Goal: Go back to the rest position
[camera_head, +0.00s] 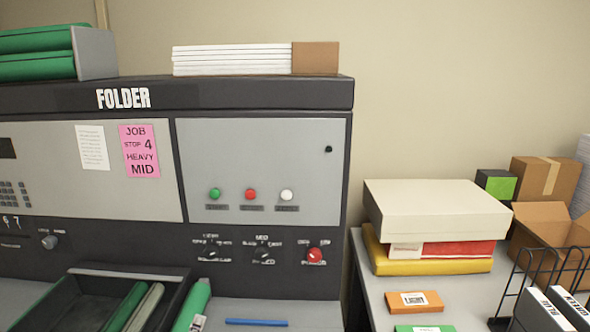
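Neither of my grippers nor arms shows in the head view. The folder machine (260,140) fills the left and middle of the view. Its panel carries a green button (215,194), a red button (251,195) and a white button (287,195). Below them are two dark knobs and a red knob (314,255). A pink note (139,151) reading "JOB STOP 4 HEAVY MID" is stuck on the machine's front.
A dark tray (62,297) with green rolls stands at the lower left, beside a blue bar (256,322). The side table (375,287) at right holds a white box (437,209), an orange box (414,301), an open carton (552,222) and a wire rack (553,270).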

